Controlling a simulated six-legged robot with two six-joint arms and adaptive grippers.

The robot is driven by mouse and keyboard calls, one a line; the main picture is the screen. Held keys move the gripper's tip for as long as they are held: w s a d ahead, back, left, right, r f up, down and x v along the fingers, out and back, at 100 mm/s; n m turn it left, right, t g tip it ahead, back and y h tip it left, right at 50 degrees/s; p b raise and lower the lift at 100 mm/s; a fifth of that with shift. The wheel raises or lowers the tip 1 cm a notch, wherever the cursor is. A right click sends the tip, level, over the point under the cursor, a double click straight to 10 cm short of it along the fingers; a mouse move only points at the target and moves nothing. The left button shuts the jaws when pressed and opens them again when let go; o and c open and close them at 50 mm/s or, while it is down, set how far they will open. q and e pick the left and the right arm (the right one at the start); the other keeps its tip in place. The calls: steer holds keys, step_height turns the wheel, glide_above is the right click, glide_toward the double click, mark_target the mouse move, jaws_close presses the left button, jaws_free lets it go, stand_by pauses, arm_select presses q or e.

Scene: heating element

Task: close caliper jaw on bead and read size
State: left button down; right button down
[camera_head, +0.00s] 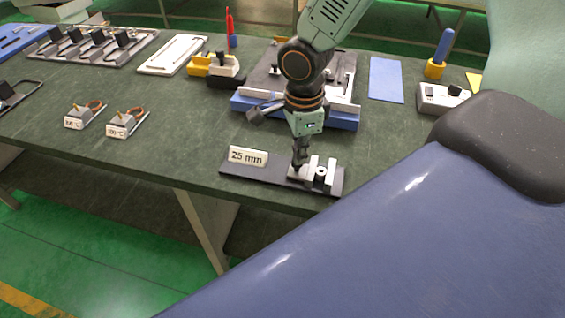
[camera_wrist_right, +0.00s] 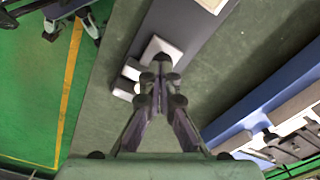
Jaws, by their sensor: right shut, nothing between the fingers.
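The caliper is a dark plate (camera_head: 260,173) near the table's front edge, with a "25 mm" label (camera_head: 248,157) at its left. Light jaw blocks (camera_head: 331,170) stand at its right end, with a small round bead (camera_head: 321,173) between them. My right gripper (camera_head: 298,166) points down at the left jaw block, its fingertips together and empty. In the right wrist view the shut fingertips (camera_wrist_right: 161,64) are over or against the pale block (camera_wrist_right: 160,49); contact is not clear. The bead is mostly hidden there by the fingers. My left gripper is out of view.
Behind the caliper stands a blue-edged fixture (camera_head: 340,119). Two small labelled blocks (camera_head: 124,123) lie at left, a grey switch box (camera_head: 441,98) and a blue mat (camera_head: 386,80) at right.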

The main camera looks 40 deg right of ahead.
steer(key=shift+s+f, duration=0.2)
steer(key=shift+s, duration=0.15)
steer(key=shift+w+r+p, duration=0.25)
steer(key=shift+r+p, duration=0.7)
steer(key=shift+r, duration=0.15)
step_height(320, 180, up, 2)
steer(key=shift+p, duration=0.7)
steer(key=shift+w+r+p, duration=0.1)
steer(key=shift+r+p, duration=0.55)
steer(key=shift+r, duration=0.15)
steer(key=shift+r+p, duration=0.55)
steer(key=shift+r, duration=0.2)
steer(key=shift+f, duration=0.1)
